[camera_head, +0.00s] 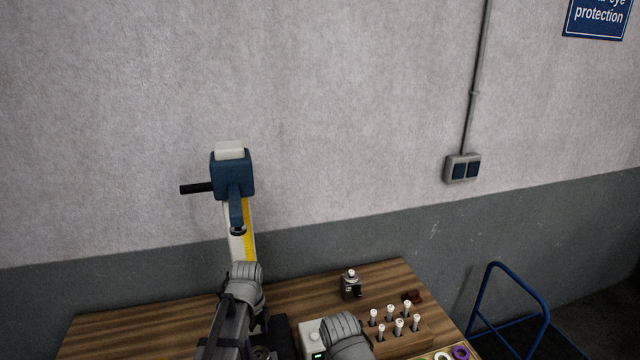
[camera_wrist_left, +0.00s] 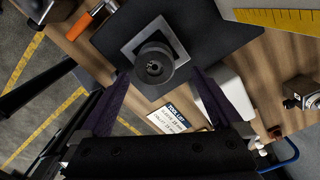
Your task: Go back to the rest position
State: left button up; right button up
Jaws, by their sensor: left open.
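My left gripper (camera_wrist_left: 162,76) is open, its two dark purple fingers apart and nothing seen between the tips. It points down toward a dark round socket (camera_wrist_left: 154,66) on a grey square plate. I cannot tell whether the fingers touch the socket. In the head view my left arm reaches over the bench at the bottom, and its jaws are hard to make out there. A grey rounded arm part shows to its right; my right gripper is not seen.
A wooden bench (camera_head: 110,335) carries a blue-headed press-like device (camera_head: 232,175), a small metal holder (camera_head: 350,285), a wooden block of white-topped pegs (camera_head: 405,343) and a white box (camera_head: 312,335). An orange-handled tool (camera_wrist_left: 84,24) lies near an edge. A blue rail (camera_head: 520,280) stands right.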

aim_at(259, 354)
pick_arm(q)
notch_tip(259, 354, up, 2)
jog(key=shift+r+p, duration=0.1)
jog(key=shift+p, duration=0.6)
notch_tip(259, 354, down, 9)
jog(key=b, duration=0.8)
jog(key=shift+s+d+b, duration=0.1)
jog(key=shift+b, duration=0.3)
jog(key=shift+r, duration=0.2)
jog(key=n, duration=0.3)
jog(key=shift+r, duration=0.1)
jog(key=n, duration=1.6)
jog(key=shift+r+n+p, duration=0.3)
jog(key=shift+r+p, duration=0.25)
jog(key=shift+p, duration=0.25)
